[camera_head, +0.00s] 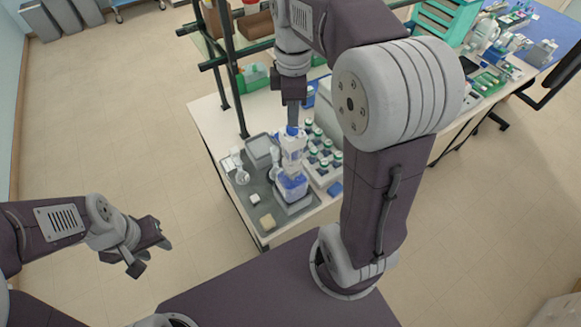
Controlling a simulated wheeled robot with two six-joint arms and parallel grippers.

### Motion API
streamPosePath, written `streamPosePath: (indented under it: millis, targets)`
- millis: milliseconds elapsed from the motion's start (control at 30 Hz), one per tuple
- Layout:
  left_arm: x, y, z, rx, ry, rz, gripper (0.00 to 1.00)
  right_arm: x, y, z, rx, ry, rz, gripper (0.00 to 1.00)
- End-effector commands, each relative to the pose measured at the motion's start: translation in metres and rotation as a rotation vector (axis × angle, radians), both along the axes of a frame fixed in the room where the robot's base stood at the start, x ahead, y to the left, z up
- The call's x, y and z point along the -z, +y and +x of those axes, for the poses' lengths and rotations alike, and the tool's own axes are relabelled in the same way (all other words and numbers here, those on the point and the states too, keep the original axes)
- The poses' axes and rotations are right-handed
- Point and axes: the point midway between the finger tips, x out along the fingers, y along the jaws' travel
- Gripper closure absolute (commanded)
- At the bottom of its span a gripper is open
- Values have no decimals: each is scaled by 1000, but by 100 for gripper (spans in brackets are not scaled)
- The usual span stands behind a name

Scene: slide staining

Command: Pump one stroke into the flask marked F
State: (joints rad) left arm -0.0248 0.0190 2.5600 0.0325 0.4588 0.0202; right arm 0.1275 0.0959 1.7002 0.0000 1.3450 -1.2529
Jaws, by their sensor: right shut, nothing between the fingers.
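A bottle-top dispenser with a blue cap and white body (292,150) sits on a bottle of blue liquid (291,184) on the grey tray at the bench's near end. My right gripper (292,122) points down, shut with nothing between its fingers, right above or touching the blue cap; I cannot tell which. A small clear flask (241,176) stands on the tray left of the bottle. Another small clear vessel shows close beside the bottle's left side, partly hidden. No letter F is readable on either. My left gripper (152,257) is open and empty, left of the bench over the floor.
A rack of several green-capped bottles (323,158) stands to the right. Dark shelf posts rise behind. My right arm hides part of the bench.

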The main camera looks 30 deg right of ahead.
Motion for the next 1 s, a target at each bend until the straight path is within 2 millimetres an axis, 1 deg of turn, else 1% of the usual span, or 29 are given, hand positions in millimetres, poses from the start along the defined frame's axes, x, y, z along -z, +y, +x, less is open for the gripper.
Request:
streamPosePath:
  millis: [33,1000]
  targets:
    - [3,0,0,0,0,0,62,4,0,0,0,1,0,100]
    - [28,0,0,0,0,0,62,38,0,-1,0,3,0,100]
